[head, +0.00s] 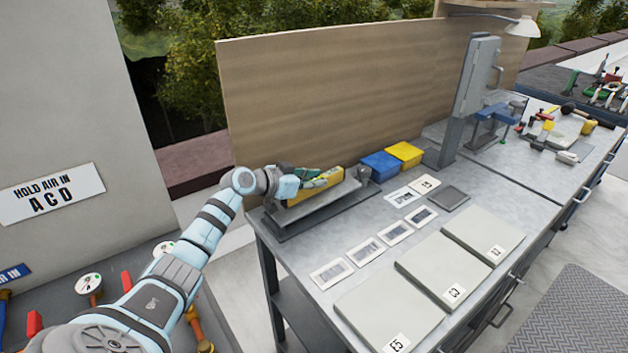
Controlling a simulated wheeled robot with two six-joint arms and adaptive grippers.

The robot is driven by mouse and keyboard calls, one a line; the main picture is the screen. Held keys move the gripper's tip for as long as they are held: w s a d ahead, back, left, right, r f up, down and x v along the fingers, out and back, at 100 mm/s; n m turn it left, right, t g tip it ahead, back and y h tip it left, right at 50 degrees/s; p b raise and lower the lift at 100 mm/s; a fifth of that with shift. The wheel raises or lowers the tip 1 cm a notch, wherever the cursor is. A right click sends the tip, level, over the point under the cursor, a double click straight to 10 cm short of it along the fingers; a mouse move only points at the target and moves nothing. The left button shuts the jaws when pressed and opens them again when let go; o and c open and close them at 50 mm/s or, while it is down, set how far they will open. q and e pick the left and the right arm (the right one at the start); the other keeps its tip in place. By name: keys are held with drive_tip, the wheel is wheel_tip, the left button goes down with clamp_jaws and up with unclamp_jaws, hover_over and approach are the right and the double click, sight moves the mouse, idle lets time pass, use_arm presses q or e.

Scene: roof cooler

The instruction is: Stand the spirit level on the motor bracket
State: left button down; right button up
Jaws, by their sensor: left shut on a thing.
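The yellow spirit level (321,184) is in the head view, near the left back of the metal bench, lying lengthwise along a long dark grey bracket (318,212) that appears to be the motor bracket. My left gripper (303,175) reaches in from the left and is shut on the spirit level, covering part of its top and left end. The level is at or just above the bracket's top; I cannot tell whether they touch. My right gripper is not in view.
A wooden board (330,100) stands behind the bench. A blue bin (380,166) and a yellow bin (405,154) sit right of the bracket. Labelled cards and several pale grey panels (388,306) cover the bench front. A grey upright stand (470,95) rises farther right.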

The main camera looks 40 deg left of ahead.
use_arm(q)
drive_tip(key=shift+f, duration=0.25)
drive_tip(key=c, duration=1.4)
unclamp_jaws()
drive_tip(key=shift+s, duration=0.1)
drive_tip(key=shift+s+a+r, duration=0.1)
drive_tip(key=shift+s+a, duration=0.15)
drive_tip(key=shift+s, duration=0.1)
drive_tip(key=v, duration=1)
drive_tip(key=shift+s, duration=0.15)
drive_tip(key=shift+s+r, duration=0.3)
